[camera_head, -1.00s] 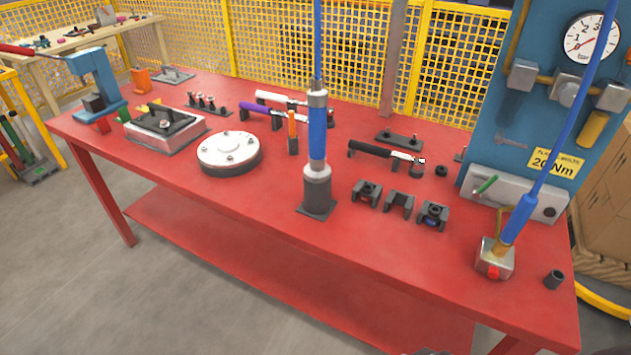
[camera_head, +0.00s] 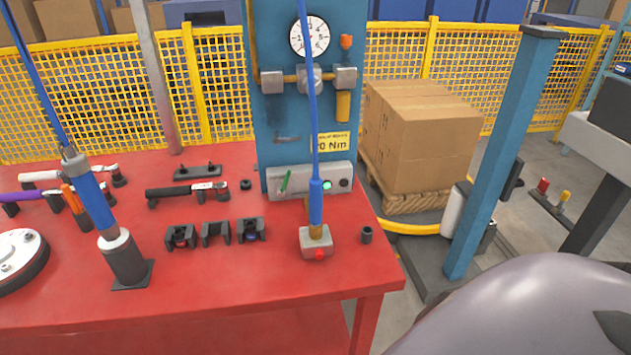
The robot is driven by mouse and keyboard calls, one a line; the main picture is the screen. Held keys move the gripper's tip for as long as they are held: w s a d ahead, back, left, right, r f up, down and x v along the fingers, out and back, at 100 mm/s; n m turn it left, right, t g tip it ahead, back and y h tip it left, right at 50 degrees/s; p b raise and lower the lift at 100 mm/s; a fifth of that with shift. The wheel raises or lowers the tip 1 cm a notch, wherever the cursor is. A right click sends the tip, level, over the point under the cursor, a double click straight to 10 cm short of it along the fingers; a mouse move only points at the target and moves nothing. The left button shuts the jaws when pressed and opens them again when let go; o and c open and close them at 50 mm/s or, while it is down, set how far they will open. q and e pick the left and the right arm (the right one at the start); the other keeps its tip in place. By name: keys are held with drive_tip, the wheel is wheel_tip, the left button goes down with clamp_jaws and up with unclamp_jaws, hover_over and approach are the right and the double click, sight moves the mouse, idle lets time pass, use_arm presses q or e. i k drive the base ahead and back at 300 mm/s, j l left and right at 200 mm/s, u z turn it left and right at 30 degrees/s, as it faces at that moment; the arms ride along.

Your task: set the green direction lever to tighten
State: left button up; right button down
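The green direction lever (camera_head: 286,181) is on the left part of the grey control box (camera_head: 306,177), at the foot of the blue panel (camera_head: 310,110). It is tilted, its upper end leaning right. Its position marks are too small to read. A green light (camera_head: 327,185) shows on the box, right of the blue hose. Neither of my grippers is in view. A grey rounded shape at the lower right, probably part of me, shows no gripper.
A blue hose (camera_head: 313,120) hangs in front of the panel to a grey block with a red button (camera_head: 319,254). A blue post (camera_head: 505,150) rises right of the red table (camera_head: 200,285).

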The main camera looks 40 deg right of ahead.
sight(281, 188)
drive_tip(key=l+z, duration=0.1)
drive_tip(key=z, duration=0.85)
drive_tip(key=l, duration=0.95)
drive_tip(key=u, duration=0.05)
